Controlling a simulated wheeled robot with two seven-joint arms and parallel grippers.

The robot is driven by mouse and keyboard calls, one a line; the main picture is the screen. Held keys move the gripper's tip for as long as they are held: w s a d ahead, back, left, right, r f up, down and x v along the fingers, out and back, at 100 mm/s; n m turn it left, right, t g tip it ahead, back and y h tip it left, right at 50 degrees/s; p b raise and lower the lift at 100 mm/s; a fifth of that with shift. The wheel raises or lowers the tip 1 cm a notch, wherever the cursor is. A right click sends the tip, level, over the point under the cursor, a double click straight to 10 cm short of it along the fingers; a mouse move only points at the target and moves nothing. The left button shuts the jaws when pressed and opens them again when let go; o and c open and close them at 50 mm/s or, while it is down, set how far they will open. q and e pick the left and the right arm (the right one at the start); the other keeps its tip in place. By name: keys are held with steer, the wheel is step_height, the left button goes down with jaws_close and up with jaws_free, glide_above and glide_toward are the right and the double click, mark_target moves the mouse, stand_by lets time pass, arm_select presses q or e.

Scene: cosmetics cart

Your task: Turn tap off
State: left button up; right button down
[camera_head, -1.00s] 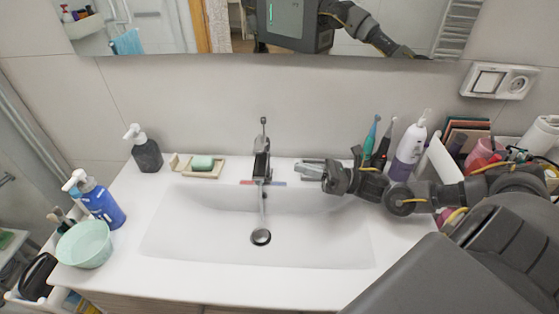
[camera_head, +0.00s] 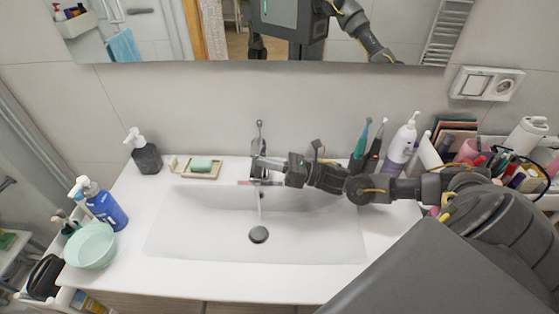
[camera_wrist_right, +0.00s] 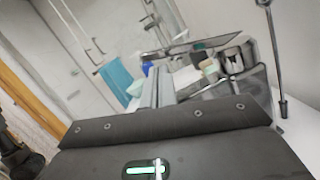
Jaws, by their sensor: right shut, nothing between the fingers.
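The chrome tap (camera_head: 259,145) stands at the back middle of the sink, with a thin upright rod (camera_head: 260,128) behind it. A thin stream of water (camera_head: 260,203) falls from its spout toward the drain. My right gripper (camera_head: 260,161) is shut and empty, reaching in from the right, with its fingertips at the tap and overlapping it in the head view. I cannot tell whether they touch it. In the right wrist view the shut fingers (camera_wrist_right: 154,85) point toward the shiny tap (camera_wrist_right: 235,80), beside the rod (camera_wrist_right: 272,45). My left gripper is not in view.
The white sink (camera_head: 190,230) is empty apart from the drain plug (camera_head: 258,235). A soap dish (camera_head: 178,166) and a dark dispenser (camera_head: 146,156) stand left of the tap. Toothbrushes (camera_head: 362,140) and a white bottle (camera_head: 402,145) stand close behind my right arm.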

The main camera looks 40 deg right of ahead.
steer(key=shift+w+a, duration=0.25)
steer(key=r+m, duration=0.1)
steer(key=r+m+h, duration=0.1)
steer(key=r+m, duration=0.1)
steer(key=shift+w+d+t+p, duration=0.2)
steer(key=shift+t+p, duration=0.1)
stand_by(0.3)
